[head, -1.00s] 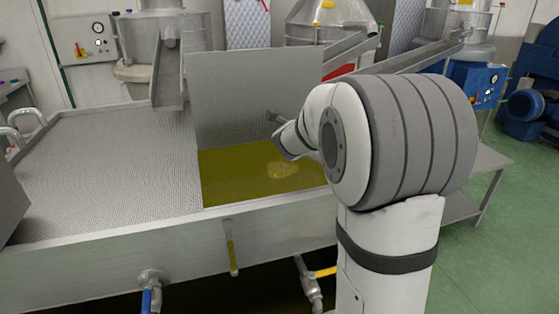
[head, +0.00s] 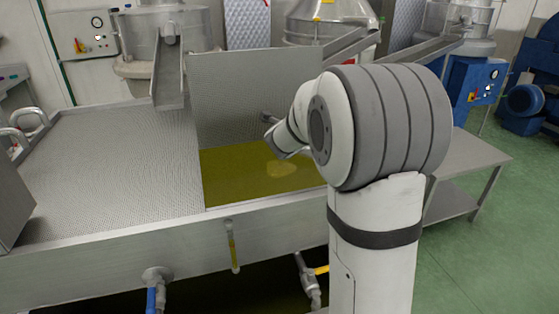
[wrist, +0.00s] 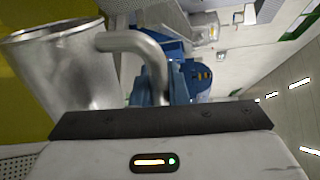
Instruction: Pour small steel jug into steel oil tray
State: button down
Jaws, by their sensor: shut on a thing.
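The small steel jug (wrist: 65,68) fills the left of the wrist view, with its open mouth toward the top of the picture. My gripper (wrist: 165,90) is shut on its curved handle. The jug's contents are hidden, and I see no stream leaving it. In the head view the steel oil tray (head: 120,243) is the long steel basin, with yellow-green oil in its open section. My wrist is over the back right of this oil. A small grey piece shows beyond the wrist; I cannot tell whether it is the jug. Yellow-green oil also shows behind the jug in the wrist view.
A perforated steel cover (head: 120,160) lies left of the oil, and an upright steel panel (head: 255,85) stands behind it. Steel chutes (head: 168,70) slope near the back.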

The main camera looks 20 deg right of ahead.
jog(key=shift+w+a+r+n+p, duration=0.25)
jog(key=shift+r+n+p, duration=0.1)
jog(key=shift+p, duration=0.55)
jog(key=shift+f, duration=0.1)
jog(key=s+d+f+m+b, duration=0.2)
jog(key=s+d+f+b, duration=0.1)
jog(key=b, duration=0.7)
jog(key=shift+d+f+m+t, duration=0.15)
jog(key=shift+m+t, duration=0.15)
jog(key=shift+m, duration=0.05)
jog(key=shift+s+d+b, duration=0.1)
jog(key=shift+b, duration=0.55)
jog(key=shift+r+m, duration=0.3)
jog(key=shift+f, duration=0.15)
